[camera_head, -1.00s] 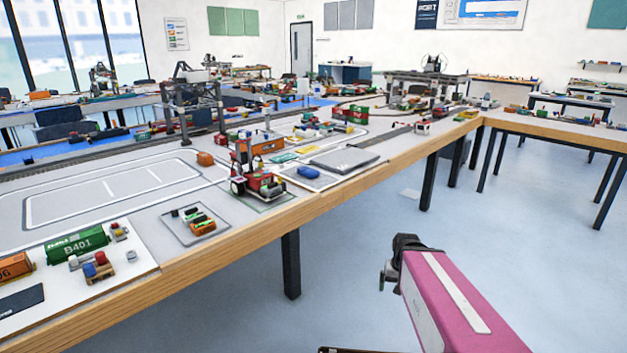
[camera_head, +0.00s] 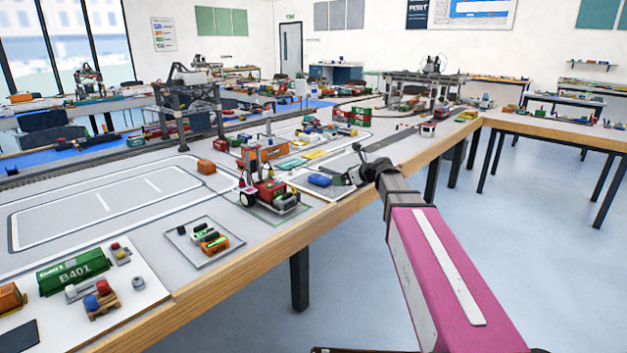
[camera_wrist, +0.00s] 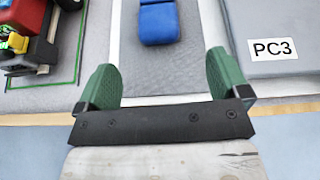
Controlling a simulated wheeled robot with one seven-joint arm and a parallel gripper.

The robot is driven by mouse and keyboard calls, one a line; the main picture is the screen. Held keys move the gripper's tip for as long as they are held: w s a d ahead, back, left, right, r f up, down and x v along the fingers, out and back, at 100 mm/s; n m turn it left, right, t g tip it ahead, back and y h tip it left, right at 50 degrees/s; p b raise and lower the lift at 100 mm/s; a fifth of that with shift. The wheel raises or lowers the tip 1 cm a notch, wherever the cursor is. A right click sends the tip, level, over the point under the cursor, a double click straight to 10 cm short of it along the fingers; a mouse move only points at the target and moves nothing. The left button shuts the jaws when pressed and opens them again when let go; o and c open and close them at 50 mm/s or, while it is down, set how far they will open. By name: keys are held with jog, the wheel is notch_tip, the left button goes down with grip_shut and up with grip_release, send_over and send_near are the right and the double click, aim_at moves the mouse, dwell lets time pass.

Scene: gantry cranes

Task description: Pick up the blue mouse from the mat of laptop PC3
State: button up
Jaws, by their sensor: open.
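The blue mouse (camera_wrist: 159,22) lies on a grey mat (camera_wrist: 140,68) in the wrist view, at the top centre. It also shows in the head view (camera_head: 319,180), near the table's front edge. Laptop PC3 (camera_wrist: 262,25), grey with a white "PC3" label, is right of the mat. My gripper (camera_wrist: 162,80) is open, its two green fingers apart and empty. The mouse is ahead of the fingers, roughly in line with the gap between them, and apart from them. In the head view my arm partly hides the laptop.
A red and black wheeled model (camera_head: 268,185) stands left of the mouse; its edge shows at the wrist view's upper left. A tray with small batteries (camera_head: 205,241) lies farther left. The table's wooden front edge (camera_head: 255,246) runs below. Open floor is to the right.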

aim_at(322, 177)
jog(key=shift+w+a+r+m, duration=0.3)
jog(key=shift+w+a+r, duration=0.1)
jog(key=shift+w+r, duration=0.1)
jog(key=shift+w+a, duration=0.2)
jog(key=shift+a, duration=0.05)
jog(key=x, duration=0.4)
jog(key=shift+w+a+f, duration=0.15)
jog(key=shift+s+f+x, duration=0.1)
jog(key=shift+s+x, duration=0.1)
jog(key=shift+x, duration=1.25)
jog(key=shift+s+f+x, duration=0.15)
jog(key=shift+x, duration=1.25)
jog(key=shift+a, duration=0.1)
jog(key=c, duration=1)
